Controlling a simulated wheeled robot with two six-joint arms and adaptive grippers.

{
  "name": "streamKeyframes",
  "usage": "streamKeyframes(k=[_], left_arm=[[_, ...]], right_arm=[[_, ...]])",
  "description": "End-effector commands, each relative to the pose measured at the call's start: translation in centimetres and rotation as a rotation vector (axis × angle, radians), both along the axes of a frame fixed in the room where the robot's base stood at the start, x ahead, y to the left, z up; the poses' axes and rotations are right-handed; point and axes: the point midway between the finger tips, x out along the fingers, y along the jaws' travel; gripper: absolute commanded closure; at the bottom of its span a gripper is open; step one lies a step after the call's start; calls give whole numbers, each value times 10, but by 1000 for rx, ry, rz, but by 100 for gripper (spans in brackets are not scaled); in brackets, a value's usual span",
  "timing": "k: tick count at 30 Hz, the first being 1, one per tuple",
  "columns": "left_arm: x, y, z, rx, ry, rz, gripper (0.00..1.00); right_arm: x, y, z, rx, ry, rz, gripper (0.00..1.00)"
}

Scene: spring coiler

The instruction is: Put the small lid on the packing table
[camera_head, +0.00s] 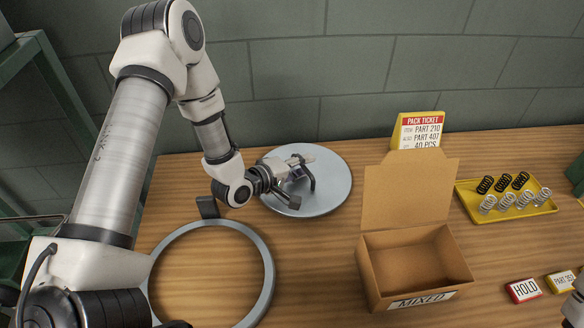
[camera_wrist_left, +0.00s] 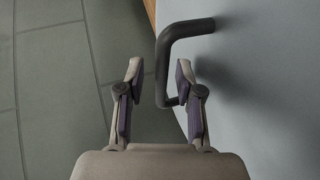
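A round grey lid (camera_head: 335,187) with a dark bent handle is at the back of the wooden table, left of the cardboard box. The lid (camera_wrist_left: 270,80) fills the right of the left wrist view. My left gripper (camera_head: 297,182) is over the lid at its handle. In the left wrist view, my left gripper (camera_wrist_left: 158,80) is open, with the handle (camera_wrist_left: 162,60) passing between its two fingers. A gap shows between the handle and the left finger; the right finger is close to it. Contact there cannot be told.
A grey ring (camera_head: 268,270) lies at the front left of the table. An open cardboard box (camera_head: 375,275) marked MIXED stands right of centre. A yellow tray (camera_head: 515,212) of springs, a pack ticket (camera_head: 418,130) and small signs (camera_head: 523,290) are also there.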

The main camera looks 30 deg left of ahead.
Motion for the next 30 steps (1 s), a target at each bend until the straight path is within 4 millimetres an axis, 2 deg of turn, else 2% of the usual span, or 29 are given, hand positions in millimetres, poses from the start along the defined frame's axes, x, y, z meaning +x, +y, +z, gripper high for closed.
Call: streamKeyframes(k=[8, 15, 21, 30], left_arm=[[-50, 19, 19, -11, 0, 9, 64], [-89, 32, 37, -8, 1, 7, 64], [-104, 35, 40, -5, 0, 3, 64], [-105, 35, 39, -2, 0, -1, 64]], right_arm=[[0, 0, -2, 0, 0, 0, 60], [0, 0, 11, 0, 0, 0, 60], [0, 0, 15, 0, 0, 0, 60], [0, 0, 15, 0, 0, 0, 60]])
